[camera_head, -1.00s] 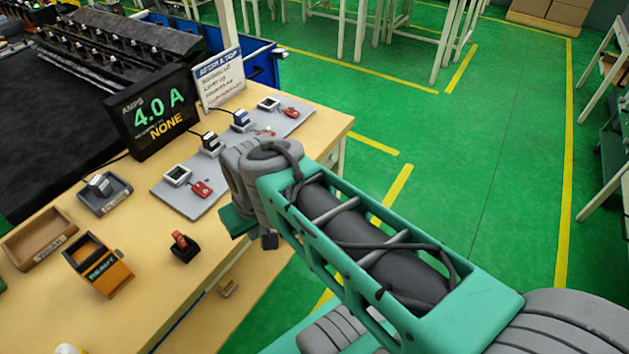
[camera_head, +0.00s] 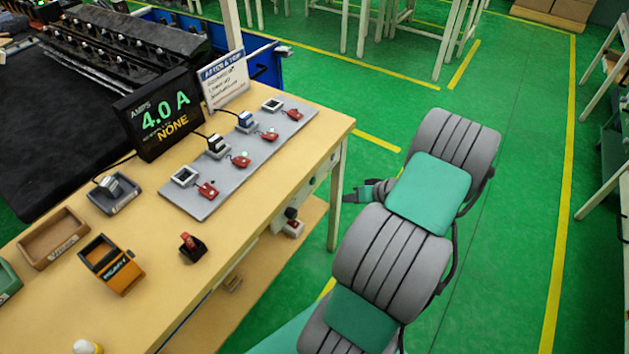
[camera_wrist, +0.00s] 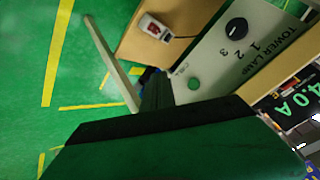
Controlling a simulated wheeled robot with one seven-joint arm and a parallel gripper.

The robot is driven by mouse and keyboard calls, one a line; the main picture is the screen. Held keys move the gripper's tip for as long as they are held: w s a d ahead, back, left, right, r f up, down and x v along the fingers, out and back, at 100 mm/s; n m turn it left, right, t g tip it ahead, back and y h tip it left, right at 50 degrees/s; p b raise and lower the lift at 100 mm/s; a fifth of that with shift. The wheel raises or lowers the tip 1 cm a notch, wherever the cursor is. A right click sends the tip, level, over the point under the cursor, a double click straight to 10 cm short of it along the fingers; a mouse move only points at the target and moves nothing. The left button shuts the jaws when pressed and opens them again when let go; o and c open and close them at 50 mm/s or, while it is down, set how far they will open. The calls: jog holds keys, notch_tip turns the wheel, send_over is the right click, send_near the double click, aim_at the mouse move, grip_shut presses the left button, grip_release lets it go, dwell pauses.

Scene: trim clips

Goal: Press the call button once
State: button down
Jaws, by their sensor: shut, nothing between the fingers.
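In the wrist view, a pale panel (camera_wrist: 222,68) lettered "TOWER LAMP" has a round green button (camera_wrist: 194,83) with a small label beside it, too small to read surely. My gripper (camera_wrist: 152,78) is shut and empty; its dark fingers point toward the panel's edge, to the left of the green button in the picture and apart from it. In the head view, my gripper (camera_head: 364,191) is off the bench's right side, level with the panel (camera_head: 312,184) on the bench front. The green button is too small to make out there.
The panel also has a black knob (camera_wrist: 237,29) marked 1, 2, 3. A white box with a red top (camera_wrist: 153,27) sits by a wooden surface. The bench top (camera_head: 262,190) carries an amps display (camera_head: 158,112), switches and trays. The green floor right of the bench is open.

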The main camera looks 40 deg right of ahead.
aim_at(313, 181)
jog(key=w+a, duration=0.3)
jog(key=w, duration=0.5)
jog(key=shift+w, duration=0.15)
jog(key=shift+w+b, duration=0.1)
jog(key=shift+b, duration=0.2)
dwell(1.8)
jog(key=shift+w+a, duration=0.15)
jog(key=shift+w, duration=0.1)
jog(key=shift+w+a+b, duration=0.15)
jog(key=shift+w+b, duration=0.15)
jog(key=shift+w, duration=0.2)
dwell(0.7)
jog(key=shift+s+d, duration=0.3)
jog(key=shift+s, duration=0.55)
jog(key=shift+s, duration=0.1)
